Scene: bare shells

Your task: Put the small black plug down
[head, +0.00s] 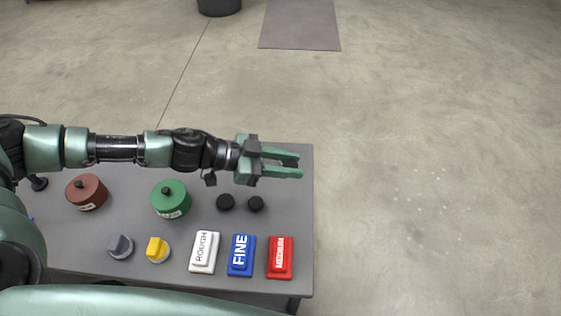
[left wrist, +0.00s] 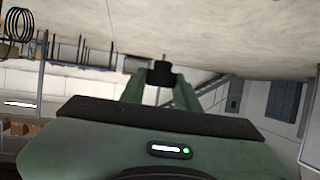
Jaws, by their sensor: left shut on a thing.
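My left gripper (head: 299,166) points to the right, above the table's back right corner. In the left wrist view its fingertips (left wrist: 160,82) are closed on a small black plug (left wrist: 159,73) with a thin stub. In the head view the plug is too small or hidden to make out between the fingers. Two round black pieces, a larger one (head: 226,202) and a smaller one (head: 256,204), sit on the grey table (head: 215,222) in front of the gripper. My right gripper is not in view.
A green container (head: 171,199) and a brown one (head: 87,193) stand on the left. A grey knob (head: 121,247), a yellow knob (head: 158,250), and white (head: 204,252), blue (head: 242,256) and red (head: 281,258) labelled blocks line the front. Table right of the black pieces is bare.

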